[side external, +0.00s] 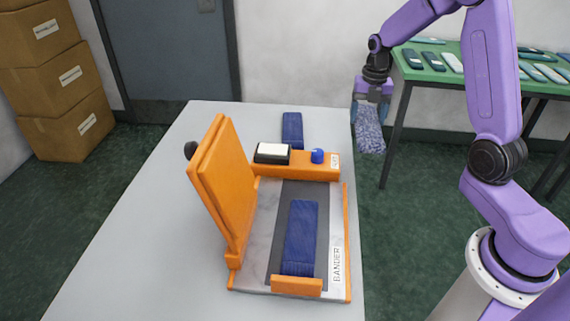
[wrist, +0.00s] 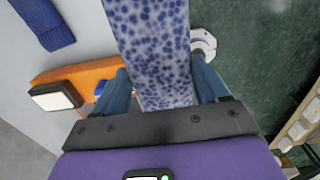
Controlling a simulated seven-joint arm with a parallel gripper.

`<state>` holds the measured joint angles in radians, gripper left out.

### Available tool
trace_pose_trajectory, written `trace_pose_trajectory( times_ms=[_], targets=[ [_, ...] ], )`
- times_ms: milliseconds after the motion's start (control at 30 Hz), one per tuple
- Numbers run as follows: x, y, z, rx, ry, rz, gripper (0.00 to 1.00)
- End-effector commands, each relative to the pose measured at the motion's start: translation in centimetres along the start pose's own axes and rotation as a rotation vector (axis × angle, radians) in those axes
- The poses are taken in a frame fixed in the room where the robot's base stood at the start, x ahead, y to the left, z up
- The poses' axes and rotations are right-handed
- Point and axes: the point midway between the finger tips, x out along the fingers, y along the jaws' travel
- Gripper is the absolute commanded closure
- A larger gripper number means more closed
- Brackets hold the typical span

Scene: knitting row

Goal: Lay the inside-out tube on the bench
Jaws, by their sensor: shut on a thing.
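The inside-out tube (side external: 370,132) is speckled blue and white and hangs down from my gripper (side external: 372,94), past the right edge of the bench in the side view. In the wrist view the tube (wrist: 155,45) runs between the two blue fingers of my gripper (wrist: 162,85), which is shut on it. The bench (side external: 120,225) is a pale grey top to the left of my gripper. A plain dark blue tube (side external: 292,128) lies at the back of the bench; it also shows in the wrist view (wrist: 42,22).
An orange bander (side external: 222,190) with its lid raised stands on the bench, with another blue tube (side external: 300,235) flat on its bed. A green table (side external: 425,72) behind holds several folded pieces. The bench's left side is clear. Cardboard boxes (side external: 58,125) stand far left.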

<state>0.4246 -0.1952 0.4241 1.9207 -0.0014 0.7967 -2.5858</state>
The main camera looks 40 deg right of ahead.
Motion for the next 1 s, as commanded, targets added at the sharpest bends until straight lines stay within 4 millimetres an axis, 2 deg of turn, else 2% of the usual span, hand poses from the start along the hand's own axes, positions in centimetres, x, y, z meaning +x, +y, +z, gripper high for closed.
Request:
trace_pose_trajectory(
  times_ms=[167,600,800,1000],
  targets=[
    [0.9,0.9,1.6,0.001,0.001,-0.001,0.55],
    [4.1,4.4,7.8,0.001,0.001,0.000,0.55],
    [7.0,5.5,9.9,0.001,0.002,-0.001,0.55],
    [8.9,6.3,11.3,0.000,0.001,-0.001,0.55]
  ],
)
